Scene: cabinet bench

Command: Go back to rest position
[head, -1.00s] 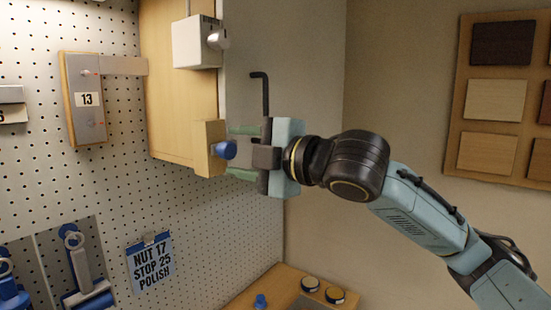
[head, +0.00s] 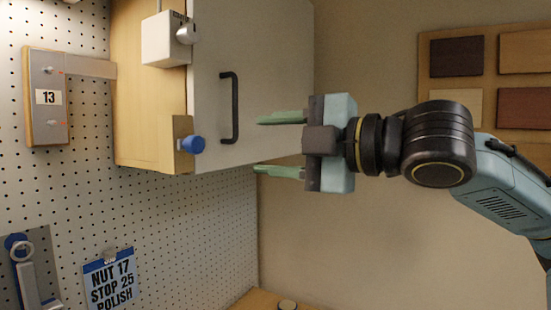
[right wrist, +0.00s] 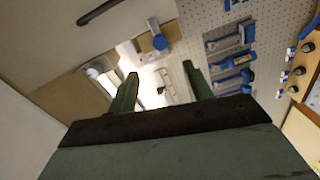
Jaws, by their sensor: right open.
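My right gripper (head: 280,145) is open and empty in the head view. Its two green fingers point left, towards the cabinet door (head: 262,90), to the right of the door's black handle (head: 229,107) and apart from it. The door looks closed, though its far edge is hard to judge. In the right wrist view the green fingers (right wrist: 160,90) are spread with nothing between them, and the dark handle (right wrist: 98,12) shows at upper left. My left gripper is not in view.
A blue knob (head: 192,145) sits on a wooden block at the cabinet's lower corner. A white box (head: 163,40) is fixed above it. Pegboard with a "13" panel (head: 47,97) and a note (head: 110,281) is at left. Wood samples (head: 457,57) hang at right.

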